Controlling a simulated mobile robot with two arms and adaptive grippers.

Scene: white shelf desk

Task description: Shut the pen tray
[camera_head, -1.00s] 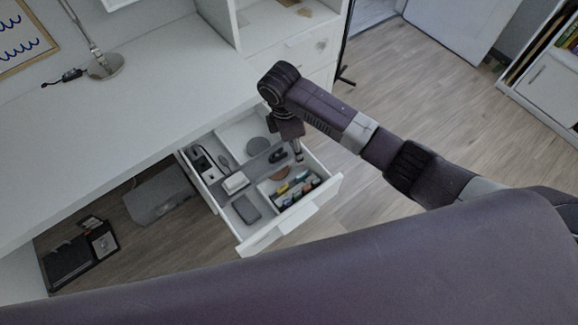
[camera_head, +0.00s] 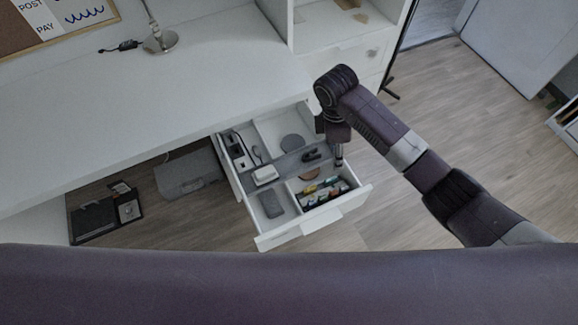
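The pen tray is a white drawer (camera_head: 264,240) pulled out from under the white desk. It has compartments holding a stapler-like item, a white box, a grey case, small dark items and a row of coloured things. My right arm comes in from the right, and its gripper (camera_head: 338,158) points down at the drawer's right side, by the right wall. I cannot tell whether it touches the wall or whether its fingers are open. The drawer's front panel with its handle (camera_head: 322,224) faces the bottom of the picture. My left gripper is not in view.
The white desk top (camera_head: 180,95) lies above and left of the drawer. A lamp base (camera_head: 160,42) stands on it. A grey case (camera_head: 188,174) and a black organiser (camera_head: 105,214) are on the floor below. A shelf unit (camera_head: 345,50) stands behind. Open wooden floor lies right.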

